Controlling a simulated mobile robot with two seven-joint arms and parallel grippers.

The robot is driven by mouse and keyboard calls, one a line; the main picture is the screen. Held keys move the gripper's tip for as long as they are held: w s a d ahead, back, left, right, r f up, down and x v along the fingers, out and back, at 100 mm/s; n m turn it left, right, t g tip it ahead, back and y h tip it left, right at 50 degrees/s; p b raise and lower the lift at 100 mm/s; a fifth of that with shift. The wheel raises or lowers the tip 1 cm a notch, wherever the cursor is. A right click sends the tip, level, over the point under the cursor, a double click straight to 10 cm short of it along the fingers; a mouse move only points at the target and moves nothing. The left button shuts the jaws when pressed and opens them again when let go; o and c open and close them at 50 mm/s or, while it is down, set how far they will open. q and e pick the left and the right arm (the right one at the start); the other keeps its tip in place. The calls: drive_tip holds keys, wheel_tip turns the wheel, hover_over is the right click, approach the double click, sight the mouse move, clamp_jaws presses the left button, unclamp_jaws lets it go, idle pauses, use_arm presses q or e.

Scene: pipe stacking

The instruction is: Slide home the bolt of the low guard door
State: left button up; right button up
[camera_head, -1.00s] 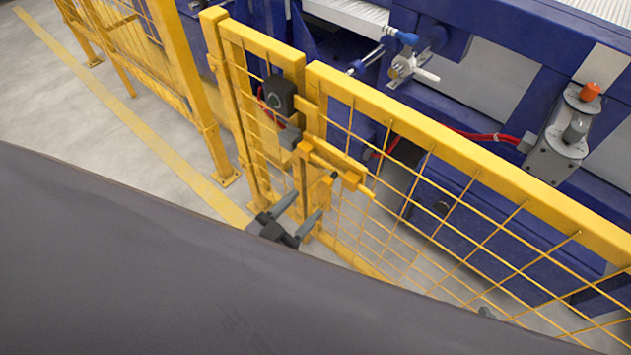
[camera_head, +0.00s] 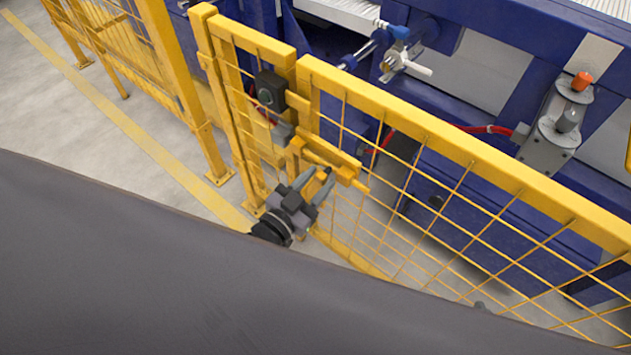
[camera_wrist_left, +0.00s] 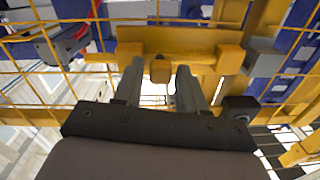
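The low guard door (camera_head: 450,140) is a yellow frame with wire mesh, standing beside a yellow post (camera_head: 232,110). Its yellow bolt (camera_head: 362,187) lies along a yellow housing (camera_head: 335,160) near the door's post-side edge. In the left wrist view the bolt's rod end (camera_wrist_left: 97,57) sticks out left of the housing (camera_wrist_left: 190,40). My left gripper (camera_head: 318,181) is open at the bolt. In the left wrist view its two fingers (camera_wrist_left: 160,75) stand on either side of the bolt's handle (camera_wrist_left: 160,69), with a visible gap on each side. My right gripper is not in view.
A black switch box (camera_head: 269,92) is on the post side above the bolt. A blue machine (camera_head: 480,215) stands behind the mesh. Another yellow fence (camera_head: 120,40) stands at the upper left. The floor (camera_head: 60,105) in front is clear.

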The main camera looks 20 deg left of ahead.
sight(307, 154)
use_arm(q)
clamp_jaws()
drive_tip(key=w+a, duration=0.2)
drive_tip(key=a, duration=0.3)
drive_tip(key=shift+a, duration=0.4)
drive_tip(key=shift+o, duration=2.2)
unclamp_jaws()
drive_tip(key=shift+a, duration=0.1)
drive_tip(key=shift+s, duration=0.1)
